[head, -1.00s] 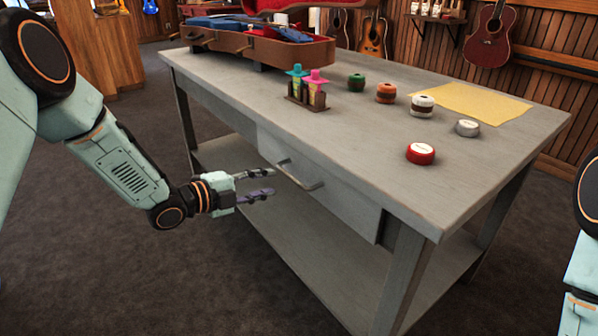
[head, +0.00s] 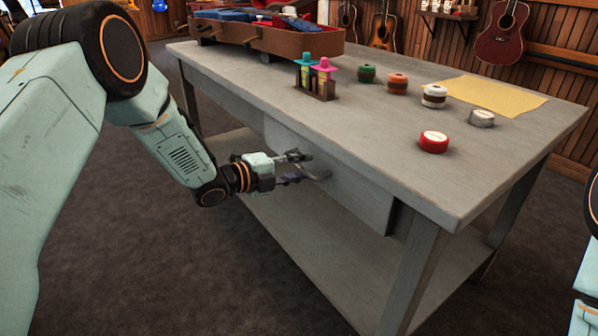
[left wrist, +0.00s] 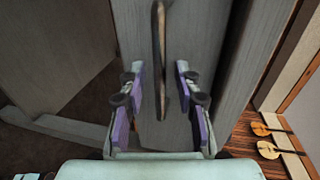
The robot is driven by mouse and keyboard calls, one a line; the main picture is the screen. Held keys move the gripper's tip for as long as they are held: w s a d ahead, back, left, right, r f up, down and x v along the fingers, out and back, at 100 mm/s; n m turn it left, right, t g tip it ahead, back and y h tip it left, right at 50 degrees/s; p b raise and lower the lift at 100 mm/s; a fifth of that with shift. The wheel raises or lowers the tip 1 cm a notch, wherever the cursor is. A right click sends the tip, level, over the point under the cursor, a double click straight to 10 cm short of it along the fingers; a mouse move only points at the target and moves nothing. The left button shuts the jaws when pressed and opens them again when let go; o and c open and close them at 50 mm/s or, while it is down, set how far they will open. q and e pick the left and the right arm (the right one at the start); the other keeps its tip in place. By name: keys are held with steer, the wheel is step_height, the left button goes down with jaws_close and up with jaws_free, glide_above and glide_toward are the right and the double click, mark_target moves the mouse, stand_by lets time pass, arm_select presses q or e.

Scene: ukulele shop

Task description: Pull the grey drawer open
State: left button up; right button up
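The grey drawer (head: 358,192) is in the side of the grey workbench, under its top. A dark gap shows between its front and the right leg. Its metal bar handle (head: 322,177) is partly hidden by my left gripper (head: 305,167). In the left wrist view the handle (left wrist: 158,50) runs lengthwise between the two fingers of the left gripper (left wrist: 162,100). Space shows on both sides of it, so the fingers are open around the handle and not pressed on it. My right gripper is out of view.
The grey workbench (head: 450,165) carries an open brown case (head: 262,36), a small rack with colourful pieces (head: 315,88), several round tins, including a red one (head: 433,142), and a yellow sheet (head: 490,97). A lower shelf (head: 290,235) lies below the drawer. Dark floor in front is clear.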

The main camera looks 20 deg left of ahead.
arm_select(q)
steer(key=shift+w+d+f, duration=0.1)
steer(key=shift+w, duration=0.1)
steer(key=shift+s, duration=0.1)
steer(key=shift+c, duration=0.4)
jaws_close()
